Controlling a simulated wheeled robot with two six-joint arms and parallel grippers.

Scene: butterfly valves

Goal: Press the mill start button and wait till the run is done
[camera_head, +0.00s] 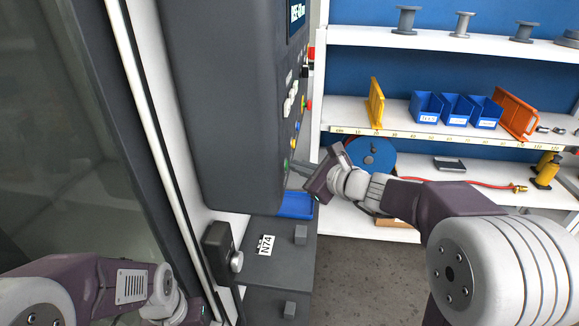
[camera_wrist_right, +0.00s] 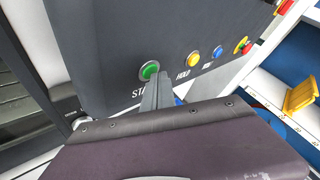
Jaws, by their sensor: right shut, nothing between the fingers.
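The mill's dark control panel (camera_head: 230,110) stands left of centre in the head view. The green start button (camera_wrist_right: 149,70) sits on the panel's face in the right wrist view, above a partly hidden label reading "STA"; it also shows in the head view (camera_head: 286,163). My right gripper (camera_wrist_right: 156,80) is shut and empty, its fingertips right at the lower right edge of the green button. I cannot tell whether they touch it. My left arm (camera_head: 130,287) is low at the left; its fingertips are out of the picture.
A yellow "HOLD" button (camera_wrist_right: 191,60), a blue button (camera_wrist_right: 217,52) and a red one on yellow (camera_wrist_right: 242,45) line the panel. Shelves with blue bins (camera_head: 456,109), an orange holder (camera_head: 515,113) and a blue reel (camera_head: 372,155) stand at the right. A mill door is at the left.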

